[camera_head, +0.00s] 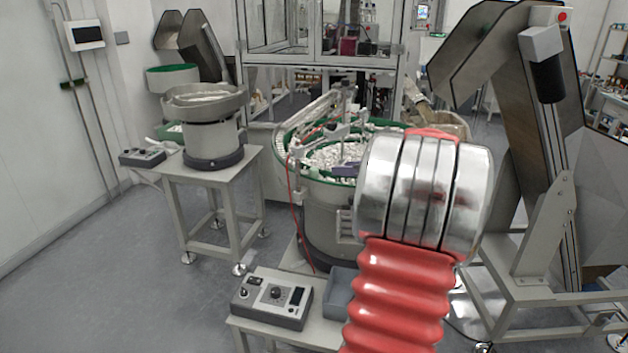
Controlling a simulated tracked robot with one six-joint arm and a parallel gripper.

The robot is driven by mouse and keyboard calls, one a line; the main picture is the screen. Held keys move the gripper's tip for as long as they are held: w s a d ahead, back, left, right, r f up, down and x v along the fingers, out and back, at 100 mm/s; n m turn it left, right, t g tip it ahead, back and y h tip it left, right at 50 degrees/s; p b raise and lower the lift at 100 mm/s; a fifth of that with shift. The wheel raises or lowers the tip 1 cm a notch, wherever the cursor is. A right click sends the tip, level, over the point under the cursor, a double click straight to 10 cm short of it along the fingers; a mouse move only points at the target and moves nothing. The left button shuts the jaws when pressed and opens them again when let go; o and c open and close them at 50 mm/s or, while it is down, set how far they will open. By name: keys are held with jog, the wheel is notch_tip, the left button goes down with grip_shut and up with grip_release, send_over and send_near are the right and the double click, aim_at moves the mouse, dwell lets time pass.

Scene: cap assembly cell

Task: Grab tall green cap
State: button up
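I cannot make out a tall green cap in this view. Many small whitish parts (335,155) lie in the green-rimmed feeder bowl (285,128) at the centre, too small to tell apart. My own arm, with red bellows and a silver joint, rises at the lower right and hides the right part of that bowl. My gripper's fingers do not show.
A grey bowl feeder (212,138) stands on a metal table (232,178) at the left. A control box (272,297) and a grey bin (340,290) sit on a low stand in front. A tall elevator frame (545,190) stands at the right. Floor (110,290) at the left is clear.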

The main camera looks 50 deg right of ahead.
send_near(315, 169)
jog(key=w, duration=0.3)
jog(key=shift+s+d+f, duration=0.25)
jog(key=shift+d+f, duration=0.05)
jog(key=shift+f, duration=0.15)
jog(key=shift+f+x, duration=0.2)
jog(key=shift+x, duration=2.4)
jog(key=shift+s, duration=0.1)
jog(key=shift+c, duration=0.6)
jog(key=c, duration=0.4)
jog(key=shift+r, duration=0.2)
jog(key=shift+c, duration=0.2)
